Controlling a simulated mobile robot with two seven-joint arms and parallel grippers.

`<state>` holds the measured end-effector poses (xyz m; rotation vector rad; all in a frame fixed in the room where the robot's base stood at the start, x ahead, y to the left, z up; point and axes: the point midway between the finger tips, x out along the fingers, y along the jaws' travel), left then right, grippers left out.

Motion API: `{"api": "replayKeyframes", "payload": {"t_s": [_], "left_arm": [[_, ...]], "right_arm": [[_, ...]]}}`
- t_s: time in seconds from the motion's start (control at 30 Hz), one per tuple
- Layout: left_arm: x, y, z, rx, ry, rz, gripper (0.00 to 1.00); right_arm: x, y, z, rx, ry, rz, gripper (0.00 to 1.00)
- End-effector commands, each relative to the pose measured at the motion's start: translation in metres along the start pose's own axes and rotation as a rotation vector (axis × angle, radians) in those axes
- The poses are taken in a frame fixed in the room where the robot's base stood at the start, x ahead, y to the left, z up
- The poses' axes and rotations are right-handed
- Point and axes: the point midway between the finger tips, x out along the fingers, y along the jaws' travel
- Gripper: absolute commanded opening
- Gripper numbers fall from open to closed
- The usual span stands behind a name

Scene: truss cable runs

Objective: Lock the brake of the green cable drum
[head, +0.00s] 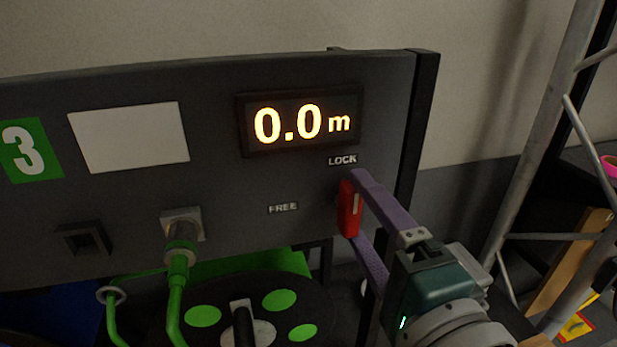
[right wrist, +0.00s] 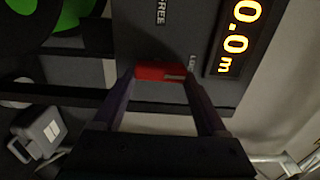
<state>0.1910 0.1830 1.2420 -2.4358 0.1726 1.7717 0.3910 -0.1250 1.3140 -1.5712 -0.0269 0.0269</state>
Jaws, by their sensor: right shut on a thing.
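The red brake lever (head: 348,208) stands upright on the dark panel, just below the LOCK label (head: 342,160) and to the right of the FREE label (head: 283,208). My right gripper (head: 362,210) has its purple fingers shut on the lever. In the right wrist view the lever (right wrist: 160,72) sits between the two fingertips. The green cable drum (head: 250,310) is below the panel, with green discs on a dark flange; its lower part is cut off. My left gripper is not in view.
The panel (head: 220,190) carries a green number 3 sign (head: 24,150), a blank white plate (head: 130,137) and a display (head: 302,124) reading 0.0 m. A green cable (head: 178,280) plugs into a socket below. A metal truss (head: 540,130) stands at the right.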

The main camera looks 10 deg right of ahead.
Motion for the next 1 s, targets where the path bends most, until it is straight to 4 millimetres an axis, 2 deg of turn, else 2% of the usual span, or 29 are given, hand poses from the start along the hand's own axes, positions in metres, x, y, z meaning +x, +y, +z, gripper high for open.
{"api": "replayKeyframes", "payload": {"t_s": [0.47, 0.5, 0.7, 1.0], "left_arm": [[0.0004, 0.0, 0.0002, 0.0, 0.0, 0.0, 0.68], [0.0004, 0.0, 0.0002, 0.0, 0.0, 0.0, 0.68], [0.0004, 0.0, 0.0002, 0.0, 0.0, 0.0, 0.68], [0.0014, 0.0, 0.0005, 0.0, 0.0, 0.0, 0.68]], "right_arm": [[0.0, -0.0003, 0.0001, 0.021, 0.0, -0.001, 0.19], [0.0, -0.0003, 0.0002, 0.021, 0.0, -0.001, 0.76], [0.0, -0.0001, 0.0001, 0.018, 0.0, 0.0, 0.98], [-0.0023, 0.0008, 0.0, 0.016, 0.0, 0.001, 1.0]]}}
